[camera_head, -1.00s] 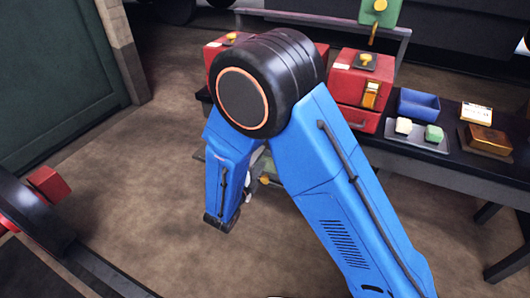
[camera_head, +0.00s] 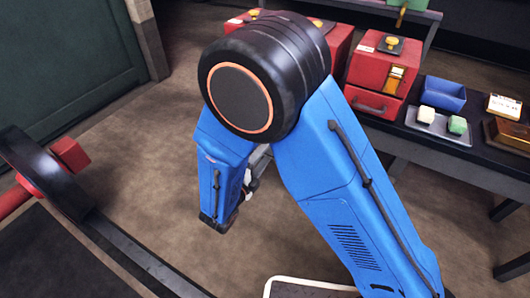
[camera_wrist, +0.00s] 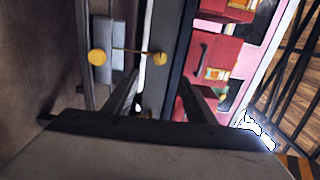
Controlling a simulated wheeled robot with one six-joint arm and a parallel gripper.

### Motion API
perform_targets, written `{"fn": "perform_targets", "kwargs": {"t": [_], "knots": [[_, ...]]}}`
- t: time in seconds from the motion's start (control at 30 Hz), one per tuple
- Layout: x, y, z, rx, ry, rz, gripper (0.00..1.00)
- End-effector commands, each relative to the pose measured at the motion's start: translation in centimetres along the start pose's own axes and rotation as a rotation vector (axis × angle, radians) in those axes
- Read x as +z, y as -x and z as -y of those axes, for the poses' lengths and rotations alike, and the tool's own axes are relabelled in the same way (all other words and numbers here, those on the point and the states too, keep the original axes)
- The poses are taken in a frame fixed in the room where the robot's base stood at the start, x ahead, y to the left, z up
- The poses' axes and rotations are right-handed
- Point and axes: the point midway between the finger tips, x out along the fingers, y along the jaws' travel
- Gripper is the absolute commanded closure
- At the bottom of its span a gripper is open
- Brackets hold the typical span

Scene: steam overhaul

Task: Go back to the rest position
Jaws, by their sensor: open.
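My arm shows in the head view, bent with its elbow high and its forearm hanging down. My gripper is mostly hidden there behind the blue links. In the wrist view my gripper (camera_wrist: 158,88) has its two dark fingers spread apart with nothing held between them. Beyond the fingers, a thin brass rod with a round knob (camera_wrist: 97,57) at each end lies across a grey part; I cannot tell how far off it is.
A black rail with red parts (camera_head: 70,154) is at the left. Brown floor between is clear.

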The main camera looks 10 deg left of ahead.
Motion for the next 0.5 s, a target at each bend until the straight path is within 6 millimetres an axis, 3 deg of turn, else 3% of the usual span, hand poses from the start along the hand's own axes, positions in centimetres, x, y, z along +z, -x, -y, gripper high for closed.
{"fn": "perform_targets", "kwargs": {"t": [0.27, 0.37, 0.5], "knots": [[-0.3, -0.3, 0.3, 0.004, -0.013, -0.012, 0.50], [-1.8, -1.5, 1.2, 0.019, -0.069, -0.061, 0.50], [-6.1, -4.2, 3.4, 0.056, -0.229, -0.198, 0.50]]}}
